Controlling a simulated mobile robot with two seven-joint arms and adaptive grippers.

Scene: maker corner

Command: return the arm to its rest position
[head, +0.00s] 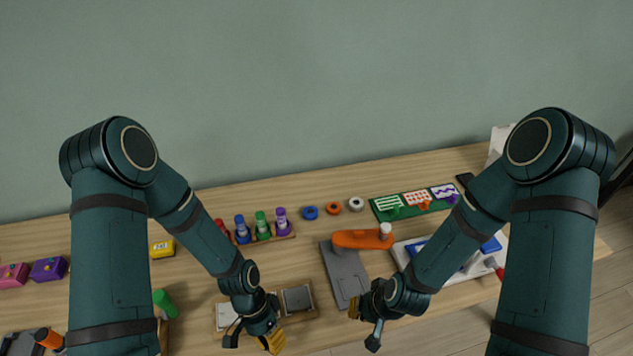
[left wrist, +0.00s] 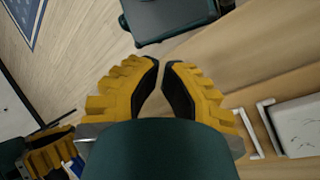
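My left gripper (head: 262,342) hangs above the front edge of the workbench. Its yellow ribbed fingers also show in the left wrist view (left wrist: 162,68), tips close together with only a narrow gap and no object between them. My right gripper (head: 360,312) hangs over the bench's front part, just in front of a grey plate (head: 343,272). No held object is visible at it, but its fingers are seen too small and side-on to tell their opening. Both arms are bent, elbows high, forearms sloping inward.
A yellow box (head: 162,249) lies at left.

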